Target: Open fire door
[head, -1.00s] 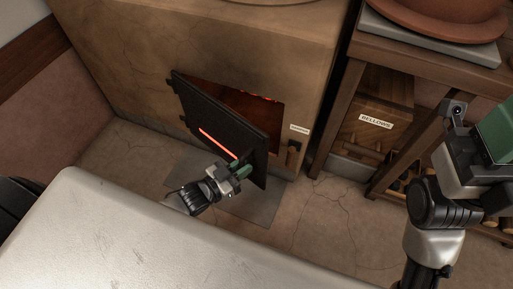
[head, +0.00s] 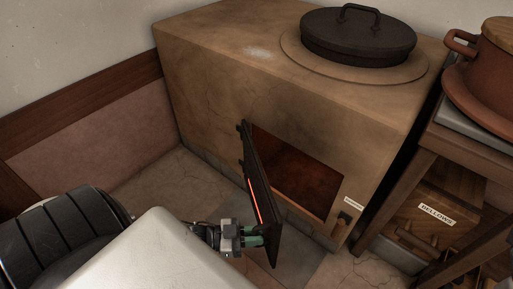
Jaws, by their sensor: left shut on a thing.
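The fire door (head: 256,180) is a dark metal panel hinged at its left edge on the front of the tan stove. It stands swung well out, seen nearly edge-on, with a glowing red-orange strip along its outer face. Behind it the firebox opening (head: 305,180) shows a dark reddish inside. My left gripper (head: 259,235), with green fingers, is shut at the lower outer part of the door. The exact grip point is hidden behind the fingers. My right gripper is out of view.
The stove (head: 220,85) carries a black lidded pot (head: 358,40). A small latch piece (head: 344,218) sits right of the opening. A wooden rack at right holds a bellows box (head: 432,215) and a terracotta pot (head: 495,75). Floor shows left of the stove.

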